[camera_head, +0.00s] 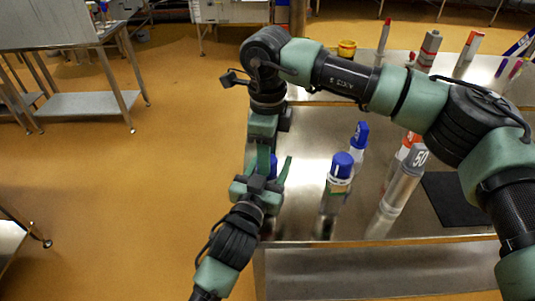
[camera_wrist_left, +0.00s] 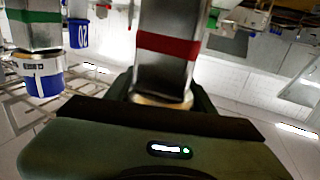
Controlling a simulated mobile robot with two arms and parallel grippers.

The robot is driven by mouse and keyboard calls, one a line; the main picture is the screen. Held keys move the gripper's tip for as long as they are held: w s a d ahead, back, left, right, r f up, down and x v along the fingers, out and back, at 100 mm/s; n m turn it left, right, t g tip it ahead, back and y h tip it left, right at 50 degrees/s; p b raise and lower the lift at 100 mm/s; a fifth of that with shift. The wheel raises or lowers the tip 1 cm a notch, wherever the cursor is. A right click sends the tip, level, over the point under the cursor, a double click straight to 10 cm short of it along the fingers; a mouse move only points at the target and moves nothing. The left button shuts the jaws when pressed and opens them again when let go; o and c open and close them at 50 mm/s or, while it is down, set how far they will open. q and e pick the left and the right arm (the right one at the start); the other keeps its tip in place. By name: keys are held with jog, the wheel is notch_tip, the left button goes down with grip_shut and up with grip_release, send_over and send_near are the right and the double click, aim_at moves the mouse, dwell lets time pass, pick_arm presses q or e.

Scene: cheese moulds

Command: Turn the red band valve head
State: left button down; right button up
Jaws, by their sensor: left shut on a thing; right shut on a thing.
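The red band valve shows in the left wrist view as a metal body with a red band (camera_wrist_left: 166,46), one end between my left gripper's fingers (camera_wrist_left: 160,95). In the head view its blue head (camera_head: 273,166) peeks between the fingers of my left gripper (camera_head: 270,172), which is shut on it. My right gripper (camera_head: 263,140) reaches down from the far side, close against the same valve. It is shut, but its contact is hidden. A green-banded valve (camera_wrist_left: 35,25) with a blue head numbered 1 stands beside it in the left wrist view.
Blue-topped valves (camera_head: 342,165) and (camera_head: 360,133) stand right of my grippers on the steel table (camera_head: 305,215). Several markers and a yellow cup (camera_head: 347,48) stand at the back.

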jog(key=m, duration=0.6)
jog(key=shift+w, duration=0.1)
jog(key=shift+m, duration=0.4)
jog(key=o, duration=1.4)
jog(key=shift+c, duration=0.2)
jog(key=shift+r, duration=0.1)
notch_tip(320, 180, up, 12)
